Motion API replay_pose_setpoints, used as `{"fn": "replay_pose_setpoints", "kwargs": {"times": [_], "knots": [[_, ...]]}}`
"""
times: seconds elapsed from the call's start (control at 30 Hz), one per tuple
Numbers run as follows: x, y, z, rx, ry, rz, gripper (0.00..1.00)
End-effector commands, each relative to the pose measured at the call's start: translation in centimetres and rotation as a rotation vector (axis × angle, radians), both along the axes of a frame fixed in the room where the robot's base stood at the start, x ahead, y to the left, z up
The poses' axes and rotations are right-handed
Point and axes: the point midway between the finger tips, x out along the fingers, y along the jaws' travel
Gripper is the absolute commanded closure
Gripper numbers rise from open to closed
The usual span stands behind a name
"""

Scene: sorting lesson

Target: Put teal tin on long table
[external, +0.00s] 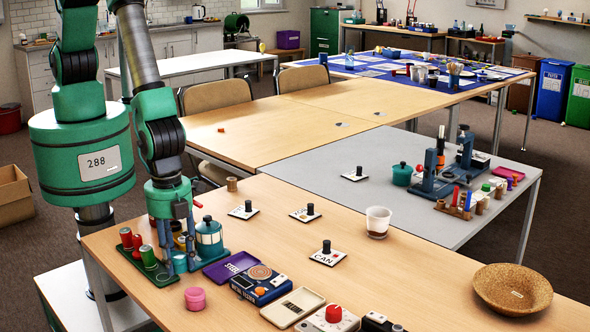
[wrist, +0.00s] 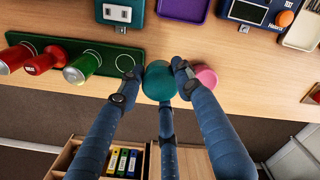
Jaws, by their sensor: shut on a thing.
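The teal tin (wrist: 157,80) is round and sits between the fingers of my gripper (wrist: 158,74) in the wrist view, near the table's edge. My gripper is shut on it. In the external view my gripper (external: 180,264) is low at the left end of the front wooden table (external: 400,270), and the tin (external: 185,262) is partly hidden by the fingers. I cannot tell whether the tin touches the table. Several tables are in view; which is the long table is not marked.
A green rack (external: 150,268) with red and green cans stands left of my gripper. A pink tin (external: 195,299) is close by. A teal canister (external: 209,238), purple tray (external: 230,267) and scale (external: 262,284) are nearby. A cup (external: 378,222) and bowl (external: 512,290) stand farther right.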

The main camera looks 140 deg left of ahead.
Motion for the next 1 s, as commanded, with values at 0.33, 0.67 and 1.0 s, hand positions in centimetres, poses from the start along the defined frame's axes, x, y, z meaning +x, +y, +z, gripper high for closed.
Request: {"fn": "replay_pose_setpoints", "kwargs": {"times": [0.33,0.67,1.0], "knots": [[0.0,-0.2,0.0,0.000,0.000,-0.003,0.93],[2.3,-0.3,-0.3,-0.001,-0.001,-0.002,0.93],[8.0,-0.8,-0.9,0.000,-0.001,-0.002,0.93]]}}
